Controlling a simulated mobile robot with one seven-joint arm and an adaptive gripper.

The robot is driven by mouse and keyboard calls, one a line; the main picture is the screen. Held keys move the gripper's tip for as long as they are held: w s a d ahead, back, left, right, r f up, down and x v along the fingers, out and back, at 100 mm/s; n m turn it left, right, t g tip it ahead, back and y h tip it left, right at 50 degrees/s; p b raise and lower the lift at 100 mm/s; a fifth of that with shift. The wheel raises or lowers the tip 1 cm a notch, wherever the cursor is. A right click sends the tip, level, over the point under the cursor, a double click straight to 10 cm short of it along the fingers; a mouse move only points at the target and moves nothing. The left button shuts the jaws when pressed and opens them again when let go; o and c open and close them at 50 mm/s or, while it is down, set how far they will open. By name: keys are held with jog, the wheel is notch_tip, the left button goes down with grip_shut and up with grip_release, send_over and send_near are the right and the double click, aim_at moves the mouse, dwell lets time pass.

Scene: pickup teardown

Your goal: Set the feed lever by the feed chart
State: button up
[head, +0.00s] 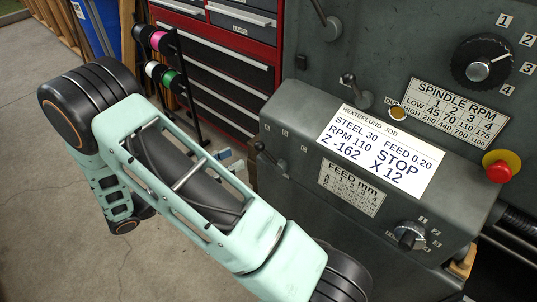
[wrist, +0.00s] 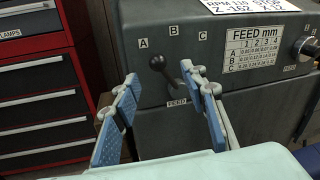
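The feed lever (head: 266,158) has a dark round knob and sits on the left of the grey machine front. In the wrist view the lever (wrist: 159,65) leans up and left, toward the letter A, above the FEED label (wrist: 177,103). Letters B and C are to its right. My gripper (wrist: 165,85) is open and empty, its blue-padded fingers on either side of the lever in the picture; contact is not visible. The job card (head: 380,152) reads STEEL 30, FEED 0.20, RPM 110.
A numbered feed knob (head: 408,236) is right of the chart. A red stop button (head: 499,168) sits at the right edge. The spindle knob (head: 481,62) and spindle chart (head: 455,108) are above. A red tool cabinet (wrist: 45,85) stands left of the machine.

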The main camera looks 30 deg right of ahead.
aim_at(259, 144)
jog(key=shift+n+t, duration=0.3)
jog(key=d, duration=0.3)
jog(key=w+d, duration=0.1)
jog(key=d, duration=0.6)
jog(key=shift+w+d+f+b, duration=0.1)
jog(key=shift+w+f+b, duration=0.2)
jog(key=shift+w+f, duration=0.1)
jog(key=shift+r, duration=0.1)
grip_shut()
